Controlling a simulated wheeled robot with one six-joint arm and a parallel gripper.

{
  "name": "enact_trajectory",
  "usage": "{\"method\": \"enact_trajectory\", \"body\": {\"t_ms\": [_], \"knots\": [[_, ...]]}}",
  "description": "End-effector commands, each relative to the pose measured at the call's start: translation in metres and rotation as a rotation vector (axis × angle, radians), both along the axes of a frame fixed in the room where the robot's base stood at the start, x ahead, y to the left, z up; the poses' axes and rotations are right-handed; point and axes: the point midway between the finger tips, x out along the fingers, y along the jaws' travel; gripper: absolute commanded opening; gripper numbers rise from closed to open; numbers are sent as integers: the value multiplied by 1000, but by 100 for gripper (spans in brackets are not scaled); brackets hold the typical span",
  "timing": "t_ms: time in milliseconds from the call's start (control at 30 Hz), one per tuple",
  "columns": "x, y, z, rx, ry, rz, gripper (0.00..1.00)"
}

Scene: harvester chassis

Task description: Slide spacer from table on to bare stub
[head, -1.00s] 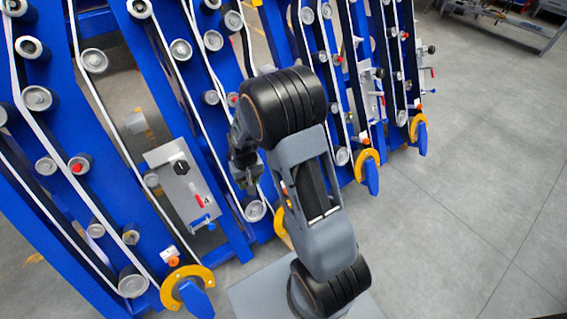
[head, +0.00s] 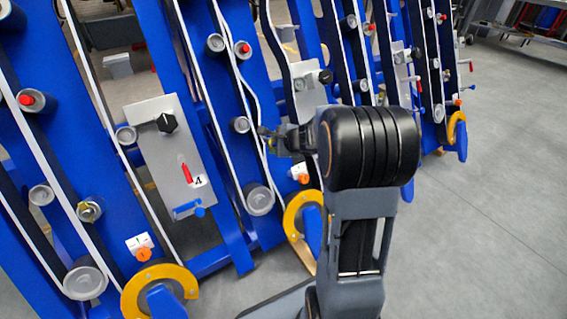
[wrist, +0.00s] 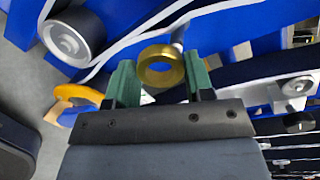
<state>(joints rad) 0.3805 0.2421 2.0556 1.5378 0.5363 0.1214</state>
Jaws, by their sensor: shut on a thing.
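The spacer is a brass ring (wrist: 162,66), held between the green fingertips of my gripper (wrist: 162,80) in the wrist view. Its hole faces the wrist camera. A short grey post (wrist: 178,40) stands just behind the ring's upper edge, against the blue frame; it looks like the bare stub, but I cannot tell whether ring and post touch. The ring is not clearly around it. In the head view my gripper (head: 271,140) is small and partly hidden by my arm, close to the blue frame.
Blue panels (head: 225,180) carry grey rollers (head: 260,199) and white-edged belts. A grey plate (head: 170,160) with a black knob and red lever stands left of my gripper. Yellow hooked guards (head: 160,285) line the bottom. Grey floor (head: 500,230) is free at right.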

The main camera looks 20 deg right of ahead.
Motion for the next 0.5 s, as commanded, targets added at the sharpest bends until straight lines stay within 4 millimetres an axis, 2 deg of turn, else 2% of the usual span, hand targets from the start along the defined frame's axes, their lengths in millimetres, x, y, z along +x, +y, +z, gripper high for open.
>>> {"method": "enact_trajectory", "body": {"t_ms": [33, 100, 300, 500], "knots": [[1, -6, -13, 5, -23, -42, 22], [2, -14, -15, 12, -50, -94, 22], [4, -26, -16, 19, -92, -172, 22], [4, -29, -14, 20, -100, -187, 22]]}}
